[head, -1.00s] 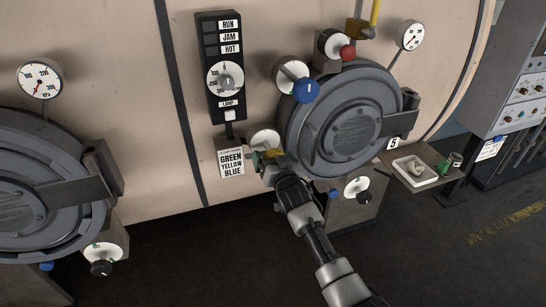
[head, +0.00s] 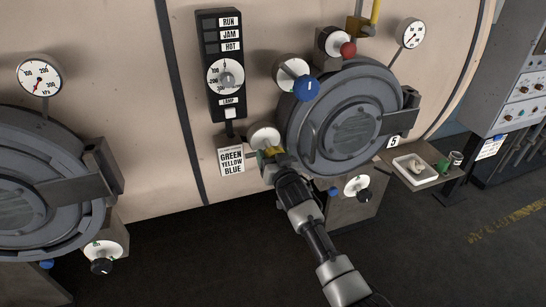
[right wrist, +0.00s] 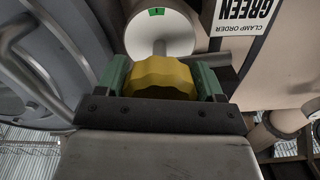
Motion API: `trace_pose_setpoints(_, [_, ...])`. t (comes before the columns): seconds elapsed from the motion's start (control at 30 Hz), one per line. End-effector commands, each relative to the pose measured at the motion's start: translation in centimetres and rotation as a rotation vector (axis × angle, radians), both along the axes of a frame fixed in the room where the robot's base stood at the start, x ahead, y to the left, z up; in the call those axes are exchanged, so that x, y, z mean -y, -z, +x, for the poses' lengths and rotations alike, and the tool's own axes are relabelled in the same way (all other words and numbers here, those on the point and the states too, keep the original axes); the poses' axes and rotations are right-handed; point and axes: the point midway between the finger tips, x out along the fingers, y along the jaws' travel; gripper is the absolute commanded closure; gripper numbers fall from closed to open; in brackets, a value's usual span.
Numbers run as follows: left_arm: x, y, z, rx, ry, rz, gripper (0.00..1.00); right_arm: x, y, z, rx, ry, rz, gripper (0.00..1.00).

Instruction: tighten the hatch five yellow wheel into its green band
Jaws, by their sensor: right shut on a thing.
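Hatch five (head: 350,132) is the round grey door right of centre in the head view, marked with a 5 plate. Its yellow wheel (right wrist: 160,78) sits in front of a white dial (right wrist: 170,36), which also shows in the head view (head: 263,134) at the hatch's lower left. A small green band (right wrist: 156,12) is on the dial's rim. My right gripper (head: 271,157) is shut on the yellow wheel, with a green finger on each side of it. The gripper hides much of the wheel in the head view. My left gripper is not in view.
A clamp order sign (head: 231,161) reads green, yellow, blue. A blue knob (head: 306,88) and a red knob (head: 348,50) stand out around the hatch. A small shelf at right holds a white tray (head: 430,181). Another hatch (head: 40,190) is at left.

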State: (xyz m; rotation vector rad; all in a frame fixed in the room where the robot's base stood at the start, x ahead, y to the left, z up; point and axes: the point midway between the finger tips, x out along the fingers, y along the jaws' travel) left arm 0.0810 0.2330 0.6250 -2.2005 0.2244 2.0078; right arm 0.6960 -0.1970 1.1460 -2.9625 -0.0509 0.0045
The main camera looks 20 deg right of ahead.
Motion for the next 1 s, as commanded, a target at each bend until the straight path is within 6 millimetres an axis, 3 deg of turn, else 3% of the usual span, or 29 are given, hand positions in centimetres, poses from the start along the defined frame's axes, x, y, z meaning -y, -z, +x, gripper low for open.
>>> trace_pose_setpoints(1.0, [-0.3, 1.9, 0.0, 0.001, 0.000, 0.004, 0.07, 0.3, 0.0, 0.0, 0.031, 0.000, -0.922, 0.56])
